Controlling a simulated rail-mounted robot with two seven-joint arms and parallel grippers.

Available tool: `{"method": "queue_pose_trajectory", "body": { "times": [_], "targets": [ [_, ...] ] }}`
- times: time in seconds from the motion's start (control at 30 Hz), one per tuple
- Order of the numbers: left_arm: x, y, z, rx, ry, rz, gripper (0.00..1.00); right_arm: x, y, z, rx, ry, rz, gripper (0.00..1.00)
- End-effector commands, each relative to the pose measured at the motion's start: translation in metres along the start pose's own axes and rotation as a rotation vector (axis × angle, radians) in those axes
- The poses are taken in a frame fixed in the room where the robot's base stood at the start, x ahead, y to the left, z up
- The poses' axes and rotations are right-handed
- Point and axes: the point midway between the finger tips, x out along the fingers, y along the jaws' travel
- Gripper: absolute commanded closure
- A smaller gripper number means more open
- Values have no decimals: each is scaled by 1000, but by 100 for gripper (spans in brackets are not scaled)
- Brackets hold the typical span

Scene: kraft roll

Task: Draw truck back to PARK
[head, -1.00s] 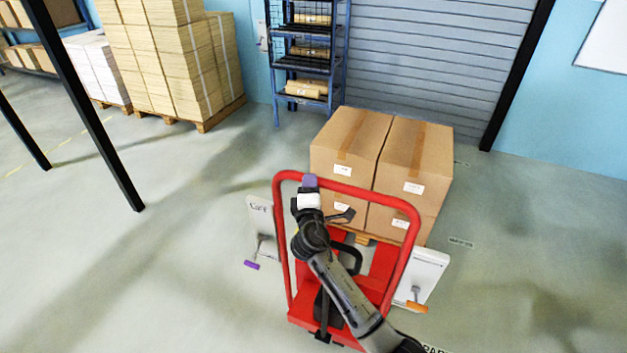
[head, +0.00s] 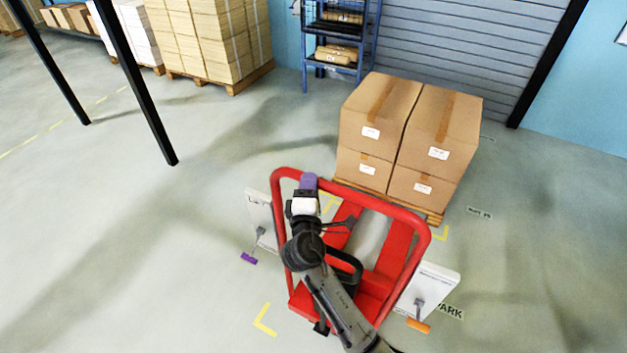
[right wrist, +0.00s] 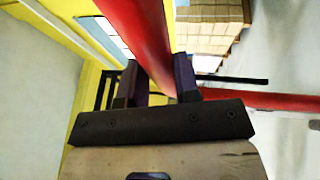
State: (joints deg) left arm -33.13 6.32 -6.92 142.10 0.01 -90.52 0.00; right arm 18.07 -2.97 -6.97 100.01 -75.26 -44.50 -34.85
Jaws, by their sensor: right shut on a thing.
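The red truck (head: 397,250) stands in the lower middle of the head view, its two forks pointing towards the load. My right gripper (head: 309,183) is shut on the top bar of its red frame, near the left corner. In the right wrist view the red bar (right wrist: 137,30) runs between the gripper's two dark fingers (right wrist: 160,85). The PARK label (head: 449,311) is on the floor at the truck's right, with yellow corner marks (head: 263,322) around the truck. My left gripper is not in view.
Stacked cartons (head: 432,135) sit on a wooden pallet (head: 434,217) just beyond the forks. A black post (head: 142,90) stands left. Floor at left is clear.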

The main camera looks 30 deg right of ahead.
Motion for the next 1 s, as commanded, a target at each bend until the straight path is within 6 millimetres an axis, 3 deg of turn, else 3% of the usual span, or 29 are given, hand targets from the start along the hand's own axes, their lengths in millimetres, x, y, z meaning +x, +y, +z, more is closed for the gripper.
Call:
{"method": "queue_pose_trajectory", "body": {
  "times": [0.03,0.4,0.43,0.6,0.7,1.0],
  "targets": [
    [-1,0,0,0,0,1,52,-3,7,-3,1,4,13,100],
    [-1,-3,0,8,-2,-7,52,-4,10,-4,2,6,18,100],
    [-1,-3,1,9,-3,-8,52,-4,10,-4,2,6,18,70],
    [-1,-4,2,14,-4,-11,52,-4,9,-4,2,5,15,53],
    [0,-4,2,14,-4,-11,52,-4,7,-3,2,4,13,45],
    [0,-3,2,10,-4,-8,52,-9,4,-3,1,4,8,45]
  ]
}}
